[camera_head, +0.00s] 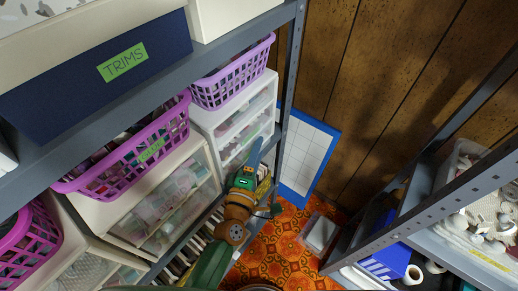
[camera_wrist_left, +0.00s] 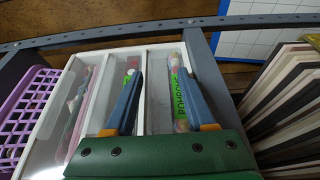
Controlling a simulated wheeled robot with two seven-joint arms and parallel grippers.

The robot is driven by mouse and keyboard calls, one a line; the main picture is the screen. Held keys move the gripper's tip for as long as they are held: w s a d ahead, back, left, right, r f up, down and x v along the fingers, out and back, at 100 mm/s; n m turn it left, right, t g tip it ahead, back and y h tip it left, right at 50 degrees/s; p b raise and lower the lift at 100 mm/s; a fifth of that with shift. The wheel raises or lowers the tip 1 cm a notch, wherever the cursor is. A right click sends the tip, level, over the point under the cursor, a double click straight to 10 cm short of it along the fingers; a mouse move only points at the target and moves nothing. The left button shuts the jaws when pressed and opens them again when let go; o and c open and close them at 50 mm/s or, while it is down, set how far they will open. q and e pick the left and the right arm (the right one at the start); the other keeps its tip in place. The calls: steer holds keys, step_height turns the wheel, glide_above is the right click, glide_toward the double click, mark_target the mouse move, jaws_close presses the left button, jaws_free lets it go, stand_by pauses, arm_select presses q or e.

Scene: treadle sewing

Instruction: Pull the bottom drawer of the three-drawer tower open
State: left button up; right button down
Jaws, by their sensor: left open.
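The white three-drawer tower (camera_head: 207,118) stands on a shelf of the left rack in the head view, with clear drawer fronts. In the left wrist view it appears sideways, its drawers running left to right. The bottom drawer (camera_wrist_left: 158,100) is the rightmost there, with a green lettered label inside or on its front. All drawers look closed. My left gripper (camera_head: 254,152) is open in front of the tower's lower part. In the wrist view its two blue fingers (camera_wrist_left: 160,75) lie either side of the bottom drawer's front. Contact cannot be told. My right gripper is not in view.
A purple basket (camera_head: 232,76) sits on top of the tower. Upright books or boards (camera_wrist_left: 285,105) crowd the right. Another metal rack (camera_head: 420,190) is opposite, across the patterned floor (camera_head: 270,240).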

arm_select(q)
steer(key=shift+w, duration=0.25)
steer(key=shift+s, duration=0.1)
steer(key=shift+s, duration=0.1)
jaws_close()
steer(key=shift+s+f, duration=0.1)
steer(key=shift+f, duration=0.1)
stand_by(0.9)
